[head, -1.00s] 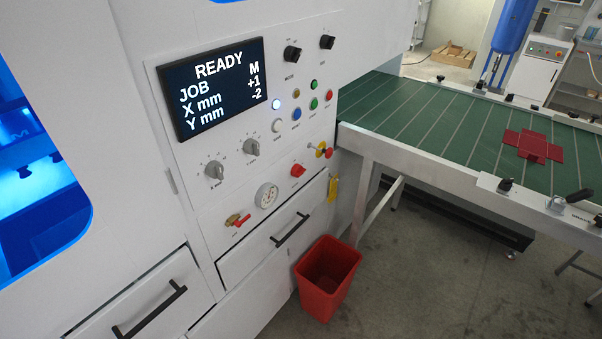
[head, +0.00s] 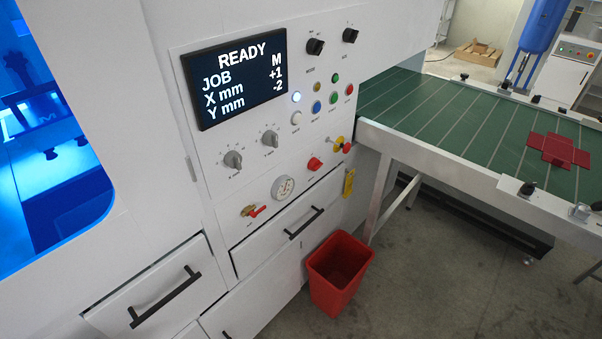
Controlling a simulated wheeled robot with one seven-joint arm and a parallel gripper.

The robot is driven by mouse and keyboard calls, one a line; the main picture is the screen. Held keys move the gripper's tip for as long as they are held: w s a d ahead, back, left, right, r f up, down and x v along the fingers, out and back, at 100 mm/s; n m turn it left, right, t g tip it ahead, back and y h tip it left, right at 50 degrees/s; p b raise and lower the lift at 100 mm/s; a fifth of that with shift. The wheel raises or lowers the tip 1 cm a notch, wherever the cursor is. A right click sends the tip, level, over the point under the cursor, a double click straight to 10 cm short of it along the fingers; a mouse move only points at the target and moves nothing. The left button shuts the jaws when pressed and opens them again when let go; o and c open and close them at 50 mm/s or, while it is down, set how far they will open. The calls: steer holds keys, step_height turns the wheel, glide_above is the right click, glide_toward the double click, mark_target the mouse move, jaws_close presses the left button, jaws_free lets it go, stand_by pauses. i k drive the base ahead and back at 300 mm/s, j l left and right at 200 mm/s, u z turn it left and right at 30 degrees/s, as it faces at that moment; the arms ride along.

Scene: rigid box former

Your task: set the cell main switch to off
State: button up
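The control panel (head: 215,160) on the white machine front carries a red knob (head: 314,163) low on its right side. To its right is a red knob on a yellow base (head: 340,144). The labels are too small to read, so I cannot tell for sure which is the main switch, nor its position. The display (head: 235,78) is lit and reads READY, JOB M, X mm +1, Y mm -2. My gripper is not in view.
A red-handled valve (head: 254,211) and a round gauge (head: 283,187) sit low on the panel. Drawers with black handles (head: 305,222) lie below. A red bin (head: 338,272) stands on the floor. A green conveyor table (head: 470,125) with a red box blank (head: 558,149) extends right.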

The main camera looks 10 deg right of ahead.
mark_target(314, 164)
steer(key=i, duration=1.1)
